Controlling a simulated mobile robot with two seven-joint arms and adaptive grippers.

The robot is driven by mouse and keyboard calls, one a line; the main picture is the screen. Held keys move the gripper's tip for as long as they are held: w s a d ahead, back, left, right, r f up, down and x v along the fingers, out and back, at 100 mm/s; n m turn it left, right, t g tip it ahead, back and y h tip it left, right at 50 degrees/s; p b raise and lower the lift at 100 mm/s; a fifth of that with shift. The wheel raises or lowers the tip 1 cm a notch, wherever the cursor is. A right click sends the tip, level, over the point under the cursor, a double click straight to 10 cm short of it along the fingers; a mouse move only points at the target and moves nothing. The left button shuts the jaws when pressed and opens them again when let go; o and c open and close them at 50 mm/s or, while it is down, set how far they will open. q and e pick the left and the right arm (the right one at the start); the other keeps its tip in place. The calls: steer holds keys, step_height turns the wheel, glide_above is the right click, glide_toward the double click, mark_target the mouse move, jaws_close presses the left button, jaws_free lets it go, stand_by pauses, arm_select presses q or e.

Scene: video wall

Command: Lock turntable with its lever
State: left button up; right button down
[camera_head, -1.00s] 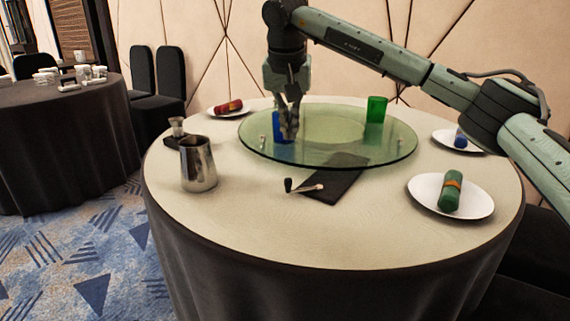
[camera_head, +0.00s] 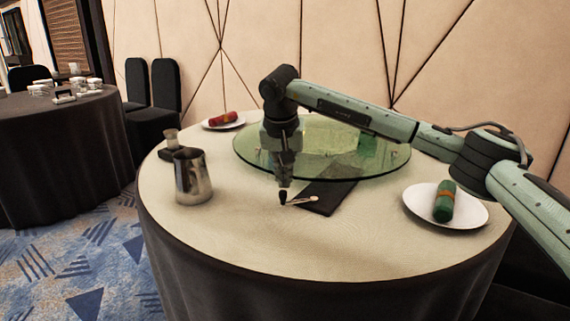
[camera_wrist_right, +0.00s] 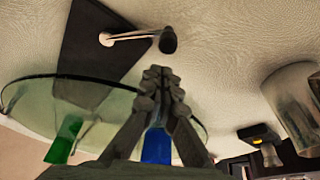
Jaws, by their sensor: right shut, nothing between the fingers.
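The glass turntable (camera_head: 255,160) sits on the round table (camera_head: 290,245). Its lever is a thin metal arm (camera_head: 304,200) with a black knob (camera_head: 283,197), at the near side of the turntable by a dark mat (camera_head: 334,199). The lever (camera_wrist_right: 130,36) and knob (camera_wrist_right: 168,41) also show in the right wrist view. My right gripper (camera_head: 284,182) points down, shut and empty, its fingertips close to the knob; contact cannot be told. A green cup (camera_head: 367,146) stands on the glass. A blue cup (camera_wrist_right: 157,147) shows behind the fingers in the wrist view. My left gripper is not in view.
A steel pitcher (camera_head: 191,177) stands left of the lever, with a small glass (camera_head: 171,140) behind it. A plate (camera_head: 470,213) with a green napkin roll (camera_head: 444,202) lies at right. A red napkin roll (camera_head: 223,118) is far left. The table front is clear.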

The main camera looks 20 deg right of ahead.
steer(key=shift+s+a, duration=0.3)
steer(key=shift+s, duration=0.4)
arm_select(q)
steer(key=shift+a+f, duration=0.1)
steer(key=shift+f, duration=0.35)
arm_select(e)
steer(key=shift+s, duration=0.15)
